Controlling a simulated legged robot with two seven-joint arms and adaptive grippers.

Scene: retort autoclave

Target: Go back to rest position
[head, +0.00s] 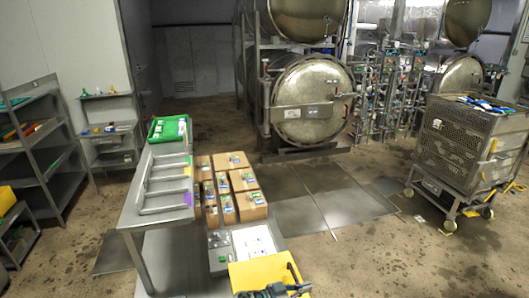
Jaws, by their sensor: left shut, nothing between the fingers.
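My right gripper is not in view.
Cardboard boxes (243,179) with small packs on top stand right of the table. A round retort door (312,88) is at the back. A wheeled mesh cart (460,145) stands at right, shelves (38,150) at left. Floor between retort and cart is mostly clear.

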